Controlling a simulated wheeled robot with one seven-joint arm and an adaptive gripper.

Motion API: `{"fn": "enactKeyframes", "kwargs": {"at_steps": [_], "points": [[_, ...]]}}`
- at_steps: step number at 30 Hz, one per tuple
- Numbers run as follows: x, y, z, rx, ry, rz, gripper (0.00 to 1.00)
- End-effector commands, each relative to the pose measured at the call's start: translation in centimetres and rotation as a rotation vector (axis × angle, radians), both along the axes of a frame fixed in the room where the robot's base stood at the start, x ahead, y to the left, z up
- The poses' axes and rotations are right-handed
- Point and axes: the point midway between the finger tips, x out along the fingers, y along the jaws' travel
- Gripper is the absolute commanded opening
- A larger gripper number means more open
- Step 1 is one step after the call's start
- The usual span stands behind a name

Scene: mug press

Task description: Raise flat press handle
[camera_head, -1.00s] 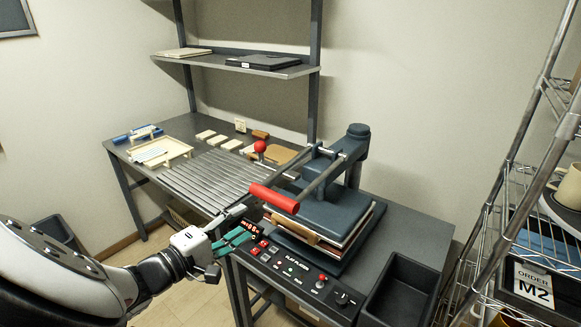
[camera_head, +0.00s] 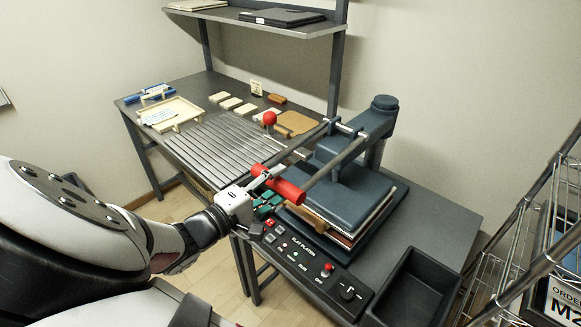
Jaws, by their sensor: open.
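The flat press (camera_head: 349,196) stands on the grey workbench, with dark blue plates over layered boards. Its handle is a red grip (camera_head: 278,184) across two metal arms that slope down toward me from the rear hinge. My gripper (camera_head: 266,188) is at the left end of the red grip, with a grey finger above it and green-tipped parts below. The jaws are open around or beside the grip; I cannot tell whether they touch it.
The control panel (camera_head: 308,267) with buttons lies in front of the press, just below my gripper. A black bin (camera_head: 411,289) is at the right front. A red ball knob (camera_head: 269,118) stands behind the gripper. A wire shelf (camera_head: 530,235) is at the right.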

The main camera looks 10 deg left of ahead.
Motion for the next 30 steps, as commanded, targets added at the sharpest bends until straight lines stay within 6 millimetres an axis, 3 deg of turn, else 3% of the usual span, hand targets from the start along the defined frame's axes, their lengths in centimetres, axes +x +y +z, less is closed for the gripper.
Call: {"fn": "enactKeyframes", "kwargs": {"at_steps": [11, 18, 30], "points": [[-0.1, -0.1, 0.0, 0.000, 0.000, 0.002, 0.47], [-0.1, -0.1, -0.1, 0.000, 0.001, 0.002, 0.00], [-0.2, -0.1, 1.0, 0.016, 0.028, 0.001, 0.00]]}}
